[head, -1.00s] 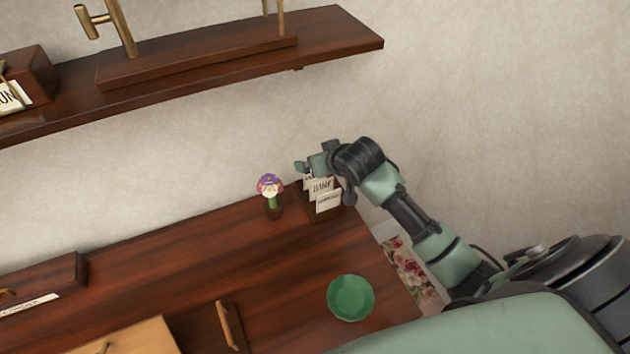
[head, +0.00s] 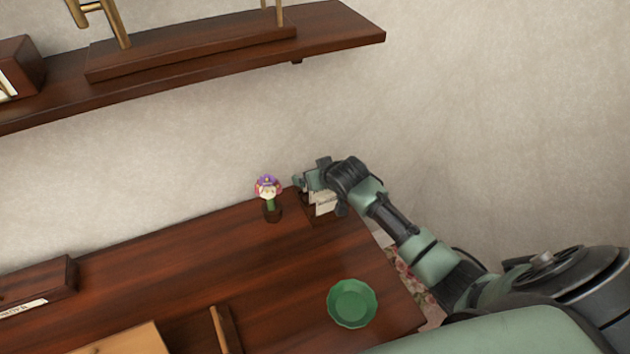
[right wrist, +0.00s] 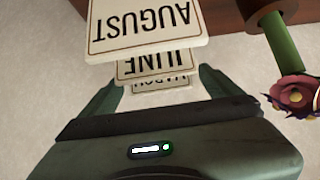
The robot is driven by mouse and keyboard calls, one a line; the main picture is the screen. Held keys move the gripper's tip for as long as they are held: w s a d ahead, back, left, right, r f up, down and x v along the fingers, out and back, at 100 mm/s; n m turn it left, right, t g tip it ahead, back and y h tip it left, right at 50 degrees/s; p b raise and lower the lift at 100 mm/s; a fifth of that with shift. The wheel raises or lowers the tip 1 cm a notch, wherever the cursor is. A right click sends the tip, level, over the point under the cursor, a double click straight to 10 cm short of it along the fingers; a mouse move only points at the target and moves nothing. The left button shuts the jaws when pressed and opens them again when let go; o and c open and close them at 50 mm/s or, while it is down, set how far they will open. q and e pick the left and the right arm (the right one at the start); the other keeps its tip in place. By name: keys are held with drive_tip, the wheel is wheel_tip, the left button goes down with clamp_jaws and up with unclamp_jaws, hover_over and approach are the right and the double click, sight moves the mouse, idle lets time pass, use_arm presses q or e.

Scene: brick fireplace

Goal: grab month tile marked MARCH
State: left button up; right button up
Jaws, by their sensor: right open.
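In the right wrist view the month tiles show upside down, one behind another. The cream MARCH tile (right wrist: 168,82) is nearest my right gripper, partly covered by the JUNE tile (right wrist: 150,66); the AUGUST tile (right wrist: 145,25) overlaps that. My right gripper (right wrist: 155,88) is open, with one finger on each side of the MARCH tile; I cannot tell whether they touch it. In the head view the right gripper (head: 308,182) is low over the dark wooden tile holder (head: 322,218) and hides most of the tiles. My left gripper is not in view.
A flower-headed figurine (head: 268,198) stands just left of the holder and also shows in the right wrist view (right wrist: 296,92). A green bowl (head: 352,303) sits nearer on the wooden surface (head: 190,270). A wall shelf (head: 200,75) hangs above.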

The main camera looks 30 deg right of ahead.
drive_tip(key=shift+w+f, duration=0.25)
drive_tip(key=c, duration=1.4)
drive_tip(key=shift+r, duration=0.1)
drive_tip(key=shift+c, duration=0.2)
